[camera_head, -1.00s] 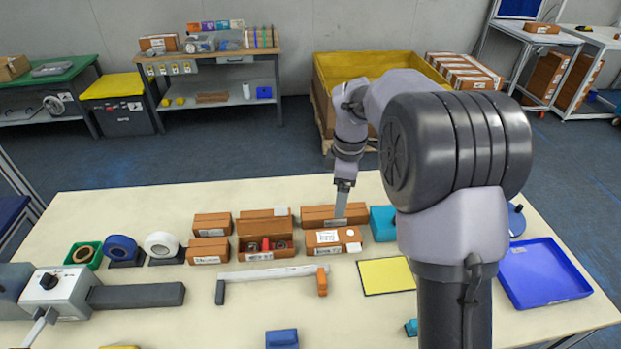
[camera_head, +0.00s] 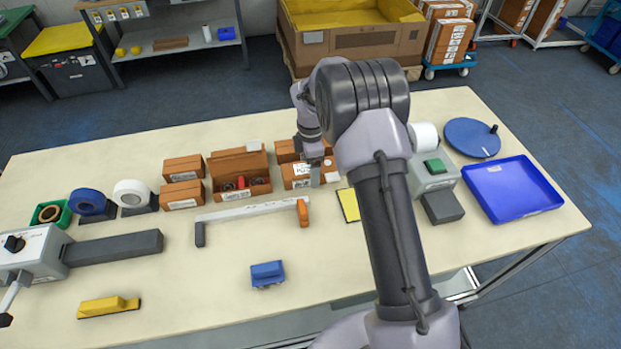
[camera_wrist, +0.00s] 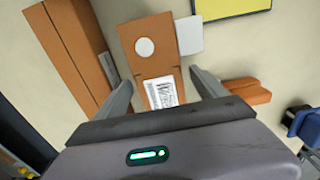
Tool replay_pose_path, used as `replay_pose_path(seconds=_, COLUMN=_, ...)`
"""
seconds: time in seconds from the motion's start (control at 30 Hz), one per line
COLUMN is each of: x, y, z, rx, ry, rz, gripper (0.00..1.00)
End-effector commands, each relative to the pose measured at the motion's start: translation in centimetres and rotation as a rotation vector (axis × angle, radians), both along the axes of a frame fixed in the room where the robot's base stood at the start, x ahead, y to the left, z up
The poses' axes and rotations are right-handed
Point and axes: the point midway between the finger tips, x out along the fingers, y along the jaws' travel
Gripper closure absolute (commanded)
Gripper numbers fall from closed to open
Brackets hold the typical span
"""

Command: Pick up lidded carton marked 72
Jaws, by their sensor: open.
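A small brown carton (camera_head: 297,171) stands in the front row of cartons, near the table's middle. A white label is on it, but I cannot read a number. In the wrist view the carton (camera_wrist: 150,55) shows a round white sticker and a printed label. My gripper (camera_wrist: 160,85) is open, with one finger at each side of the carton's labelled end. Whether the fingers touch it I cannot tell. In the head view my gripper (camera_head: 316,174) is at the carton's right end, partly hidden by my arm.
A longer carton (camera_wrist: 68,55) lies close beside it. An open carton (camera_head: 238,187) stands to the left. A yellow pad (camera_head: 348,205) and blue tray (camera_head: 512,187) are to the right.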

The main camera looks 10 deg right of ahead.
Motion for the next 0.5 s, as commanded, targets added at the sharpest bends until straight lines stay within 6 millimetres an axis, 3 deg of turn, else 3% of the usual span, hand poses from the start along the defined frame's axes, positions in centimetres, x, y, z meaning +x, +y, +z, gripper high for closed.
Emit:
replay_pose_path(seconds=0.07, x=-0.02, y=-0.02, z=-1.30, rx=0.000, ry=0.001, rz=0.000, gripper=0.18)
replay_pose_path(seconds=0.23, x=0.01, y=-0.03, z=-1.10, rx=0.000, ry=0.000, rz=0.000, gripper=0.18)
replay_pose_path(seconds=0.5, x=0.01, y=-0.04, z=-1.07, rx=0.000, ry=-0.001, rz=0.000, gripper=0.69)
